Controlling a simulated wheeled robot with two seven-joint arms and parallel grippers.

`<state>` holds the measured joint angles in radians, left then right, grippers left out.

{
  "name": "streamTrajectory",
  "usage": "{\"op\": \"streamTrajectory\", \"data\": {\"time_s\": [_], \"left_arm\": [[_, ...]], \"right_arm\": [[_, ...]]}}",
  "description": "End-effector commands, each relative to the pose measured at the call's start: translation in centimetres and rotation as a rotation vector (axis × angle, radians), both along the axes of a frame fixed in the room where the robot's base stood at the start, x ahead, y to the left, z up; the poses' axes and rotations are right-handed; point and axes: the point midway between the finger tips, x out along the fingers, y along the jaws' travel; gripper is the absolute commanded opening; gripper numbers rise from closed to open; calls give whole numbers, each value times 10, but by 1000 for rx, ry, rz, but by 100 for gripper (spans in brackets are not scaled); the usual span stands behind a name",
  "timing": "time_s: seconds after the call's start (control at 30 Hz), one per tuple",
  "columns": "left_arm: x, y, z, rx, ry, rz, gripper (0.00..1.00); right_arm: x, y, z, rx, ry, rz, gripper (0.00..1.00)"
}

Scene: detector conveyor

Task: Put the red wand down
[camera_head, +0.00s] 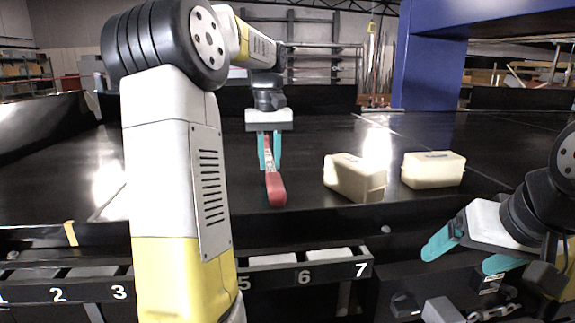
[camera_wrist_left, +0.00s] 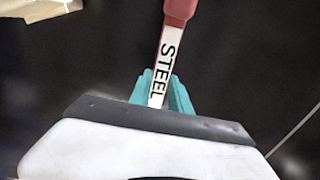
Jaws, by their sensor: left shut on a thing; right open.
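The red wand (camera_head: 274,187) has a red end and a pale label strip. In the left wrist view the wand (camera_wrist_left: 179,12) shows its red end at the top and the word STEEL on its strip. My left gripper (camera_head: 270,152) is shut on the strip, with its teal fingers on both sides, over the black conveyor (camera_head: 230,190). I cannot tell whether the wand touches the surface. My right gripper (camera_head: 464,250) is open and empty at the lower right, in front of the conveyor edge.
Two cream boxes, a nearer one (camera_head: 352,178) and a farther one (camera_head: 433,170), stand on the conveyor right of the wand. Numbered bins (camera_head: 305,275) line the front below the edge. A blue post (camera_head: 428,72) rises behind. The conveyor left of the wand looks clear.

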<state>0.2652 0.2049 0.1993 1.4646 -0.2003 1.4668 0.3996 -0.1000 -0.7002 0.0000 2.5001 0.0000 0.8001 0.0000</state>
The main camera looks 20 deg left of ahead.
Motion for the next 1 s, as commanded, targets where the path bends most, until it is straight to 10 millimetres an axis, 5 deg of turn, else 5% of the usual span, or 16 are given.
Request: {"op": "streamTrajectory", "data": {"time_s": [0.5,0.53,0.6,1.0], "left_arm": [[0,0,-18,0,-1,0,0],[0,0,-18,0,-1,0,29],[0,0,-18,0,-1,0,43],[0,0,-14,0,-1,0,45]], "right_arm": [[0,0,0,0,0,0,84],[0,0,0,0,0,0,84],[0,0,0,0,0,0,84],[0,0,0,0,0,0,84]]}}
